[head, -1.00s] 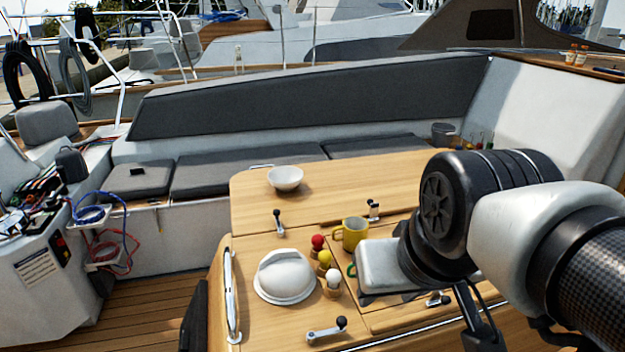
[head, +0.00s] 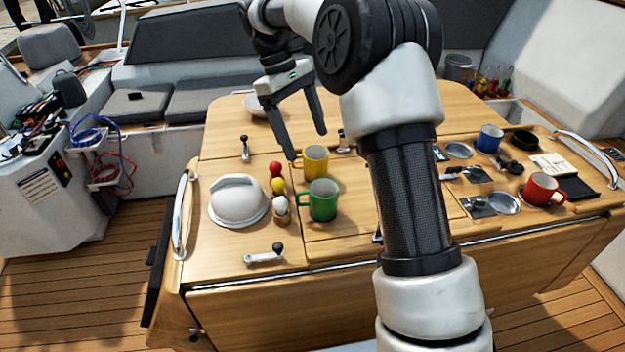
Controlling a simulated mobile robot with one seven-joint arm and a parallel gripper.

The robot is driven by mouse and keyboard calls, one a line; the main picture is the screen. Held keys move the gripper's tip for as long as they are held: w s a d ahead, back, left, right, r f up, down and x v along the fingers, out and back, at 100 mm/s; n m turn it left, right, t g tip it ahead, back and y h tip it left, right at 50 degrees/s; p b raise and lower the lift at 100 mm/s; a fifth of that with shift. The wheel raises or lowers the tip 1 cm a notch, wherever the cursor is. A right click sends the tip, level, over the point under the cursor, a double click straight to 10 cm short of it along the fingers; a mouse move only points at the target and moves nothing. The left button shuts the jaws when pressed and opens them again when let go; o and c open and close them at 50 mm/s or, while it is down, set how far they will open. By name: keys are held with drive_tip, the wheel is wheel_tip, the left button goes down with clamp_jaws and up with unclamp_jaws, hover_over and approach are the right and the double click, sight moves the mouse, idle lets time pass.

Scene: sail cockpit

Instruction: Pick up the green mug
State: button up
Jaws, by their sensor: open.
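The green mug (head: 323,203) stands upright on the wooden cockpit table (head: 345,248), with its handle towards the left. A yellow mug (head: 314,164) stands just behind it. My gripper (head: 308,145) is open and empty, its fingers pointing down. In the picture its fingertips appear above and behind the green mug, near the yellow mug; the exact height and depth are hard to tell. Nothing hides the green mug.
Egg cups with red, yellow and white tops (head: 279,205) stand close left of the green mug, beside a white domed lid (head: 238,200). A bowl (head: 262,106) is behind my gripper. A blue mug (head: 489,138) and a red mug (head: 541,189) stand at the right.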

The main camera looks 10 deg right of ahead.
sight(327, 201)
drive_tip(key=shift+g, duration=0.3)
drive_tip(key=x, duration=0.4)
drive_tip(key=w+x, duration=0.1)
drive_tip(key=x, duration=0.8)
drive_tip(key=shift+w+a+f, duration=0.2)
drive_tip(key=shift+w+f, duration=0.05)
drive_tip(key=shift+f, duration=0.45)
drive_tip(key=x, duration=0.5)
drive_tip(key=shift+d, duration=0.1)
